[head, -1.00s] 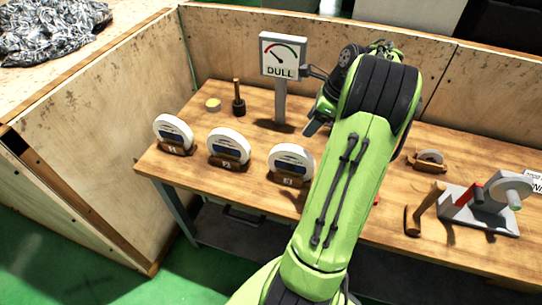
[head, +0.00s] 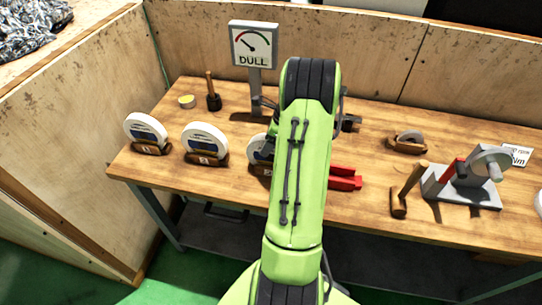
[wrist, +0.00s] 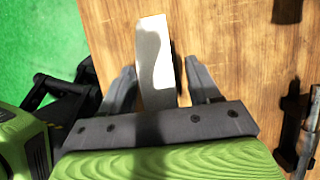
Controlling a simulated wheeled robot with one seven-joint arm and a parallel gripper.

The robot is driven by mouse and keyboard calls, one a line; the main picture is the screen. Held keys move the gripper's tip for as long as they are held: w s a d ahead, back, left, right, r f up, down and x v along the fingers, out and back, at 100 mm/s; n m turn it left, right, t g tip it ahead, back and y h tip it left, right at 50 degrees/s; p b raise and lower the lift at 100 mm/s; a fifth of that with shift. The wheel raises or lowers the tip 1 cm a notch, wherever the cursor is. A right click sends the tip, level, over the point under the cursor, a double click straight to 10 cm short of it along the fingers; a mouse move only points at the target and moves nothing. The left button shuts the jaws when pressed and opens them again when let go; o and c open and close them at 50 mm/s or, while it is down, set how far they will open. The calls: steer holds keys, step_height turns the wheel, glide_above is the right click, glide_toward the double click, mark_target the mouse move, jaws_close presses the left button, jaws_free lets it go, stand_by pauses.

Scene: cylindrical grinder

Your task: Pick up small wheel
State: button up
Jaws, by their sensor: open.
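Three white wheels with blue labels stand upright in wooden holders along the table's front: the left one (head: 146,131), the middle one (head: 205,142) and the right one (head: 258,150), which my arm partly hides. In the head view my arm mostly hides the gripper.
A "DULL" gauge sign (head: 254,45) stands behind the wheels. Right of my arm lie a red object (head: 345,178), a hammer (head: 408,190) and a grinder (head: 465,182).

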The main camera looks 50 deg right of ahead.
jaws_close()
stand_by(0.3)
steer(key=shift+r, duration=0.15)
stand_by(1.0)
